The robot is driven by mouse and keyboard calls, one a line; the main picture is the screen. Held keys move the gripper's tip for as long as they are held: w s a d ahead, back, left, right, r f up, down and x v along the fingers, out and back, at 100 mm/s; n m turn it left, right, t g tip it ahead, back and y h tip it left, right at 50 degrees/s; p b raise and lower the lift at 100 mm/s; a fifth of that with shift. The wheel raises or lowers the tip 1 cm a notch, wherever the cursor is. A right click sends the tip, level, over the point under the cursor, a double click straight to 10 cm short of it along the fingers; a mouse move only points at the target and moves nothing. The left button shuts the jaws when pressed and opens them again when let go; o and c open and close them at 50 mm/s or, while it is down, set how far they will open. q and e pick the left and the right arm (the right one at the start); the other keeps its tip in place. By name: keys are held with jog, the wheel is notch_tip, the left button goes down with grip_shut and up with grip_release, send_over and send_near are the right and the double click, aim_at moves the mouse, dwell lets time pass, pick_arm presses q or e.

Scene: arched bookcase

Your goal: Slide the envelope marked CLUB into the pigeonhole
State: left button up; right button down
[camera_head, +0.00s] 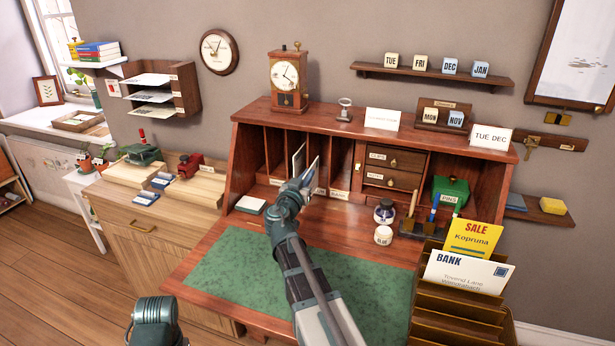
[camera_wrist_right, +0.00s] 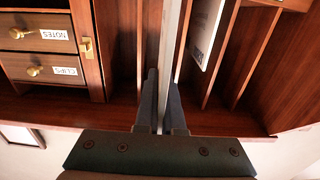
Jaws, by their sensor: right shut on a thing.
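My right gripper (camera_head: 305,180) reaches into the upright pigeonholes (camera_head: 275,150) on the left of the desk hutch. In the right wrist view its two dark fingers (camera_wrist_right: 160,105) are shut on a thin pale envelope (camera_wrist_right: 173,45), seen edge-on and upright between wooden dividers. No marking on it can be read. Another white envelope (camera_wrist_right: 207,30) stands in the neighbouring slot; it also shows in the head view (camera_head: 298,160). How deep the held envelope sits is hidden.
Thin dividers stand close on both sides of the right gripper. Small drawers (camera_head: 393,179) are right of the slots, with an ink bottle (camera_head: 384,211) and glue jar (camera_head: 383,235) in front. A letter rack (camera_head: 455,305) holds a BANK envelope (camera_head: 467,272). The green desk mat (camera_head: 240,265) is mostly clear.

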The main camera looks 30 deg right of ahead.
jog(key=x, duration=1.3)
dwell(4.5)
jog(key=c, duration=1)
grip_release()
jog(key=shift+o, duration=0.2)
jog(key=shift+a, duration=0.1)
jog(key=v, duration=1.3)
jog(key=shift+s+a, duration=0.2)
jog(key=shift+s, duration=0.05)
